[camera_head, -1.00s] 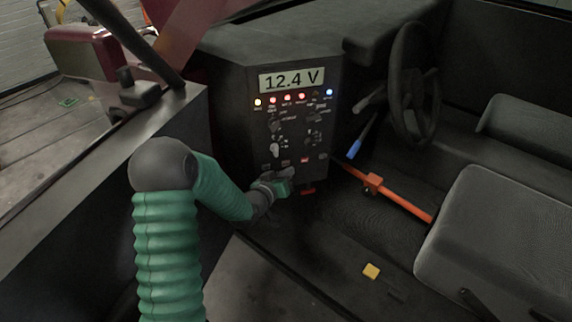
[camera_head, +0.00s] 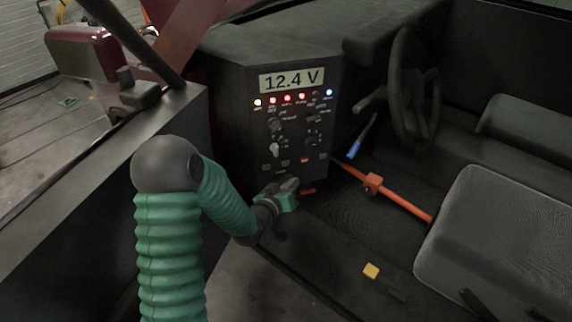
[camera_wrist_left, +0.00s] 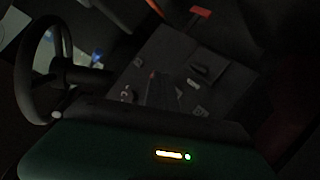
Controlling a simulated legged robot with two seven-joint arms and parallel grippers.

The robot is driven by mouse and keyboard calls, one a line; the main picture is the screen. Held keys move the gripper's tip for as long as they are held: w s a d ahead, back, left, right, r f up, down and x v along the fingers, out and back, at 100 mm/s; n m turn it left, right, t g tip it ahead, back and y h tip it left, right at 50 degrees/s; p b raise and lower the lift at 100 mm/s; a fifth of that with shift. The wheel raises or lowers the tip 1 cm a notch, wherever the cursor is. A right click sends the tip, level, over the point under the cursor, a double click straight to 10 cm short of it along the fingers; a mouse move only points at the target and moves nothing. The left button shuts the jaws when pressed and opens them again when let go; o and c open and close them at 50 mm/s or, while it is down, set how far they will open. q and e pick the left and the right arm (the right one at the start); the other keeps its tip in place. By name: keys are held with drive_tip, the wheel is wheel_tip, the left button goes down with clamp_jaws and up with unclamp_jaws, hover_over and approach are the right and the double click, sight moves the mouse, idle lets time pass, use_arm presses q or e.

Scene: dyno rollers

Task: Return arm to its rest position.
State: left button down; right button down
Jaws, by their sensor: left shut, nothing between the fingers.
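My left arm, in a green ribbed sleeve, comes in from the left in the head view. My left gripper (camera_head: 290,186) is shut and empty, just in front of the lower part of the dark control panel (camera_head: 255,135). The panel carries a display (camera_head: 291,80) reading 12.4 V, a row of lit indicators and several knobs and switches. In the dim left wrist view, the gripper (camera_wrist_left: 165,85) points toward the panel face, with several pale switch shapes around it. I cannot tell whether it touches the panel. My right gripper is not in view.
A steering wheel (camera_head: 412,85) stands right of the panel. An orange lever (camera_head: 395,198) and a blue-handled lever (camera_head: 356,148) stick out nearby. Grey seats (camera_head: 500,240) fill the right side. A dark side wall (camera_head: 100,170) stands at left. A yellow pedal-like block (camera_head: 371,271) lies on the floor.

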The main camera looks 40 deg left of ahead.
use_arm(q)
drive_tip(key=s+d+f+m+g+h, duration=0.15)
drive_tip(key=s+d+m+g, duration=0.25)
drive_tip(key=s+d+g, duration=0.5)
drive_tip(key=s+d+f+m+g, duration=0.25)
drive_tip(key=s+d, duration=0.45)
drive_tip(key=s, duration=0.6)
wheel_tip(320, 180, up, 26)
drive_tip(key=p, duration=2.5)
drive_tip(key=shift+a, duration=0.2)
drive_tip(key=shift+m, duration=0.25)
